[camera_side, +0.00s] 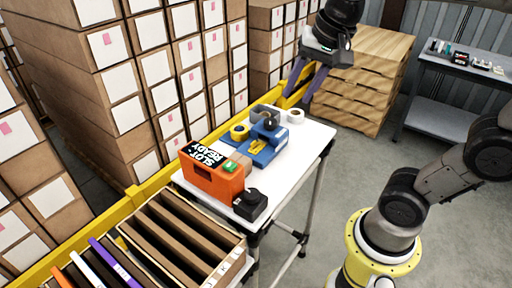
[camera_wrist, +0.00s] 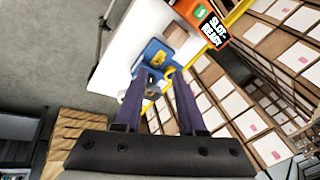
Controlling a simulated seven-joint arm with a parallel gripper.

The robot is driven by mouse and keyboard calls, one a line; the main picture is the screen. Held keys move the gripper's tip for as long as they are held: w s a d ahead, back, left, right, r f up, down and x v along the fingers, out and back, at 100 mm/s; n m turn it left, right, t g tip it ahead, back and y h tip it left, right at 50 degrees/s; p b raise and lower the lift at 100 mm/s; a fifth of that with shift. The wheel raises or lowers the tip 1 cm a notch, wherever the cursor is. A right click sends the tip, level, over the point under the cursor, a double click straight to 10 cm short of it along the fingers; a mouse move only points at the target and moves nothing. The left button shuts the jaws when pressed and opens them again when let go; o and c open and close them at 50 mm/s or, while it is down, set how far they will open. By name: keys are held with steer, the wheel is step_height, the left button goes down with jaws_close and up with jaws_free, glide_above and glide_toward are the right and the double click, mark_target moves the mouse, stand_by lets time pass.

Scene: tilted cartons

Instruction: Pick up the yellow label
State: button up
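A small yellow piece (camera_side: 257,147), which looks like the yellow label, lies on a blue device (camera_side: 268,155) on the white table. It also shows in the wrist view (camera_wrist: 158,58), between and just beyond my fingertips. A yellow roll (camera_side: 238,132) sits beside the blue device. My gripper (camera_side: 296,98) is up at the far right end of the table, above and apart from the yellow piece. Its two dark fingers are spread with nothing between them. The wrist view shows the gap between the fingertips (camera_wrist: 158,72).
An orange box (camera_side: 212,180) marked "SLOT READY" stands at the table's near left, with a black block (camera_side: 250,204) beside it. A white roll (camera_side: 295,116) sits near the far edge. Slotted dividers (camera_side: 180,235) are in front. Stacked cartons (camera_side: 130,75) rise behind a yellow rail.

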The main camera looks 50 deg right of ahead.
steer(key=w+d+m+g, duration=0.1)
steer(key=w+d+m, duration=0.1)
steer(key=w+m, duration=0.35)
steer(key=m+g, duration=0.1)
steer(key=g, duration=0.2)
glide_above(255, 136)
steer(key=s+a, duration=0.2)
steer(key=a, duration=0.1)
steer(key=f, duration=1.8)
steer(key=shift+s+f, duration=0.15)
steer(key=shift+s, duration=0.05)
steer(key=shift+w+d+f, duration=0.15)
steer(key=shift+f, duration=1.4)
steer(key=shift+w+d+f, duration=0.1)
steer(key=shift+w+f, duration=0.05)
steer(key=shift+f, duration=1.4)
jaws_close()
